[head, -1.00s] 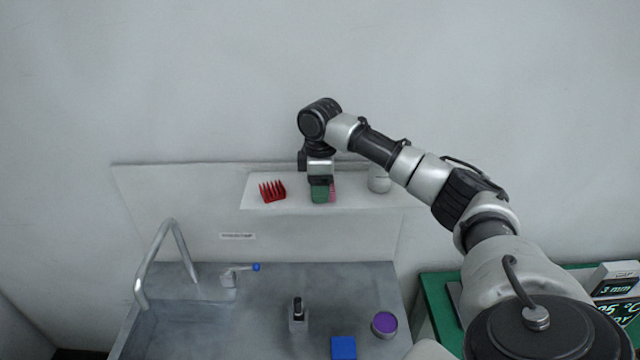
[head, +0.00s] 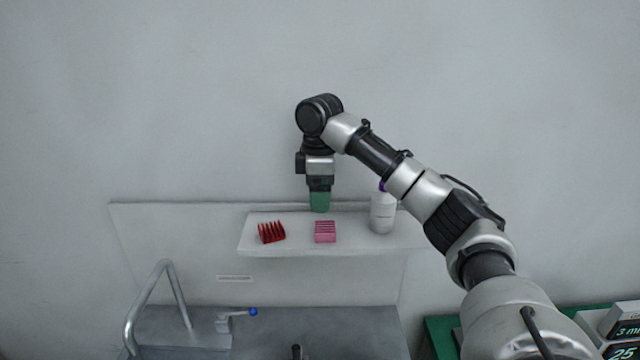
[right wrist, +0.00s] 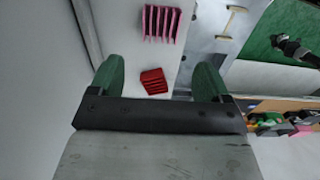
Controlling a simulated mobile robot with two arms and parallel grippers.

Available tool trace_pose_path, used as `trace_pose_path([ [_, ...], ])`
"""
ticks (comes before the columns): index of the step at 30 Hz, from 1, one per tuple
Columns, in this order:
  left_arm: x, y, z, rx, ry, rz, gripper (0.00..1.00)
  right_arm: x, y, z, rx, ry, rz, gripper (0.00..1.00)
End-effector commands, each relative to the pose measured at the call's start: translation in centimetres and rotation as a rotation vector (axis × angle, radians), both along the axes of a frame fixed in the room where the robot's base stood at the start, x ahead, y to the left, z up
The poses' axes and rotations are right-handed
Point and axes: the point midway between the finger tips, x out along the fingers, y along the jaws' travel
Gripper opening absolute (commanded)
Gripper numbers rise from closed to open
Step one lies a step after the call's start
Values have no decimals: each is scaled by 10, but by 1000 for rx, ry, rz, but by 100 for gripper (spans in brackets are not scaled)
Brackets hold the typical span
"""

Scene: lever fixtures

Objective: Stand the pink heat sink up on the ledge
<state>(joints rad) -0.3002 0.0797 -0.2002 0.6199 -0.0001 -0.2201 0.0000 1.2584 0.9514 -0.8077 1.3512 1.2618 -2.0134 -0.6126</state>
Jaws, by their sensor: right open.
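The pink heat sink (head: 325,232) sits on the white ledge (head: 290,247), right of a red heat sink (head: 271,232). Its slots show along its upper part and a plainer band below; I cannot tell for certain which face it rests on. My right gripper (head: 319,210), with green fingers, is above and slightly behind the pink heat sink, apart from it. In the right wrist view the gripper (right wrist: 160,65) is open and empty, with the pink heat sink (right wrist: 161,22) beyond the fingertips and the red one (right wrist: 153,81) between the fingers in the picture. My left gripper is not in view.
A white bottle (head: 382,214) with a purple cap stands on the ledge to the right, close to my right forearm. Ledge space is free between the pink heat sink and the bottle.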

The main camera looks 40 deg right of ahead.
Motion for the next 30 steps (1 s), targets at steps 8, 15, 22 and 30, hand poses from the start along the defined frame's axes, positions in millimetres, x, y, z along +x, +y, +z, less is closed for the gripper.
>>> trace_pose_path([
  [8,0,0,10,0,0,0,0,0,-1,33,-1,-2,-2,78],
  [15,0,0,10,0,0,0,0,0,-1,35,1,-1,-3,78],
  [22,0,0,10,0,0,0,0,0,-1,35,0,-1,-2,78],
  [30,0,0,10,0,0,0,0,0,-1,35,0,-1,-2,78],
])
